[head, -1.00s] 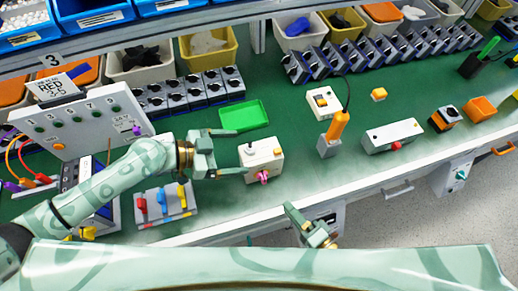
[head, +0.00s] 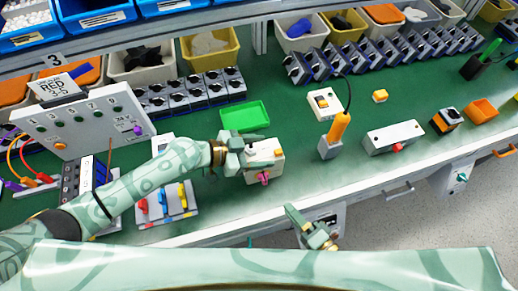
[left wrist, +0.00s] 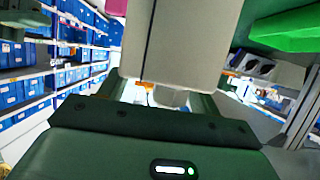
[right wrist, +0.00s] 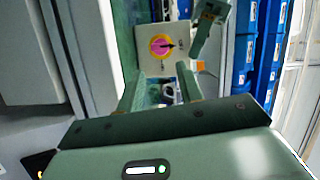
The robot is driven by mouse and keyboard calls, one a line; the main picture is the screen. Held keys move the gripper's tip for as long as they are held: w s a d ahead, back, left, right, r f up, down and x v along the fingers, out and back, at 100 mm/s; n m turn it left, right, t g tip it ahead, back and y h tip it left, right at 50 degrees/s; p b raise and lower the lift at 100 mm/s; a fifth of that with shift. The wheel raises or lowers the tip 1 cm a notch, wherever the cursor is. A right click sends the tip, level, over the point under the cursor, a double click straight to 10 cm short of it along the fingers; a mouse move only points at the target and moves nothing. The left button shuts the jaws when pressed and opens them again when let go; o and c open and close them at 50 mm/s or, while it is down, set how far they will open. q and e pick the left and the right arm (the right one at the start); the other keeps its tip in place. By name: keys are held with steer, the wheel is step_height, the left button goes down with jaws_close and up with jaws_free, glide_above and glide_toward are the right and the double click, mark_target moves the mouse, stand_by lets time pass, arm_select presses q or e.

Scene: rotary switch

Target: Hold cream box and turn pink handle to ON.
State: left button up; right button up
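The cream box (head: 263,162) stands on the green bench, with a yellow button on top and the pink handle (head: 265,178) on its front. In the right wrist view the pink handle (right wrist: 160,46) is a round knob with a dark pointer toward picture right; its labels are too small to read. My left gripper (head: 250,154) is at the box's left side, its fingers about the box; the box (left wrist: 185,45) fills its wrist view. Whether the fingers press on it is unclear. My right gripper (head: 293,213) is open and empty, apart from the box, before the bench edge.
A green tray (head: 245,116) lies behind the box. An orange-handled tool in a grey holder (head: 330,148) stands to its right. Bench front right of the box is clear.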

steer(key=shift+s, duration=0.1)
steer(key=shift+c, duration=0.4)
steer(key=m+h, duration=0.6)
steer(key=m, duration=1.7)
glide_toward(265, 183)
step_height(265, 183, down, 3)
steer(key=shift+t, duration=0.3)
steer(key=w, duration=0.2)
steer(key=w+a, duration=0.1)
steer(key=w, duration=0.2)
steer(key=w+a, duration=0.1)
steer(key=w, duration=0.1)
steer(key=shift+w+a+r, duration=0.2)
steer(key=shift+a, duration=0.05)
